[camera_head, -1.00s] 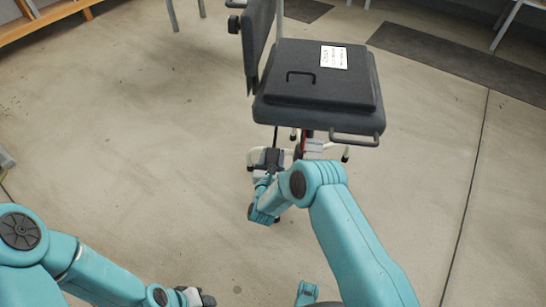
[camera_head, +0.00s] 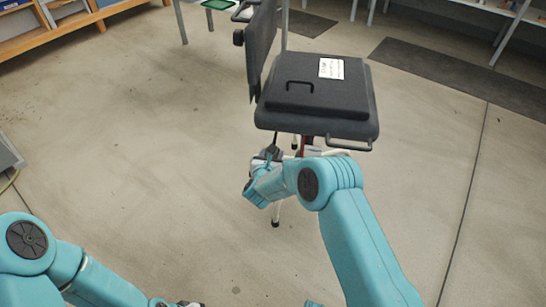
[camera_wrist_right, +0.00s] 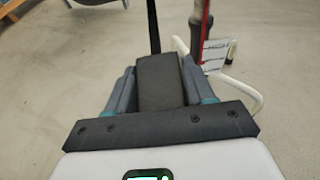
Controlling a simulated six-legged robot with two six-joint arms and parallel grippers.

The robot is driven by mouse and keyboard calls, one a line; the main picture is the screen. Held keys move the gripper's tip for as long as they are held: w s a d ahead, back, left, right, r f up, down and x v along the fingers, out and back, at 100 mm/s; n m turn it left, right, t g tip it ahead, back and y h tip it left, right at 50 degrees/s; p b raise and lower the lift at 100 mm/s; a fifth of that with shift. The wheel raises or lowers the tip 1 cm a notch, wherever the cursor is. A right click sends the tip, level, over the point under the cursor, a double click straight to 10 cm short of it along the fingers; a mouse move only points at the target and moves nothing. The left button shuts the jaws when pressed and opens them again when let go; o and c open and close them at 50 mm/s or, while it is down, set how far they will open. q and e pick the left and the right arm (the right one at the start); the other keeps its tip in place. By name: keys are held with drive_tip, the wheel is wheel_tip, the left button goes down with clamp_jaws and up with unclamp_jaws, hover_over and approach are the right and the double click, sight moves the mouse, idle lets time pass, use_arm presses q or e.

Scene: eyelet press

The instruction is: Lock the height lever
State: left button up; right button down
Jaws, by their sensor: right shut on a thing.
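The chair has a dark grey seat (camera_head: 318,128) with its backrest (camera_head: 262,50) upright at the left. Under the seat a thin black height lever (camera_head: 275,139) slopes down to my right gripper (camera_head: 268,156). In the right wrist view the lever's thick black handle (camera_wrist_right: 160,82) sits between the fingers of my right gripper (camera_wrist_right: 158,75), which is shut on it. The lever's thin rod (camera_wrist_right: 153,28) runs up from the handle. My left gripper (camera_head: 188,304) barely shows at the bottom edge, so its opening is hidden.
A flat black case (camera_head: 322,90) with a white label lies on the seat. In the right wrist view a red upright part, a label plate (camera_wrist_right: 216,55) and a white curved tube (camera_wrist_right: 245,90) stand right of the handle. Benches line the back.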

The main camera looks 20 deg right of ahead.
drive_tip(key=shift+s+a+r+g+y+p, duration=0.15)
drive_tip(key=shift+r+g+y+p, duration=0.35)
drive_tip(key=shift+r+g+p, duration=0.75)
drive_tip(key=shift+r, duration=0.4)
drive_tip(key=c, duration=0.5)
unclamp_jaws()
drive_tip(key=shift+r, duration=0.1)
drive_tip(key=p+v, duration=0.2)
drive_tip(key=v, duration=1.4)
drive_tip(key=shift+s+p, duration=0.2)
drive_tip(key=shift+p, duration=0.15)
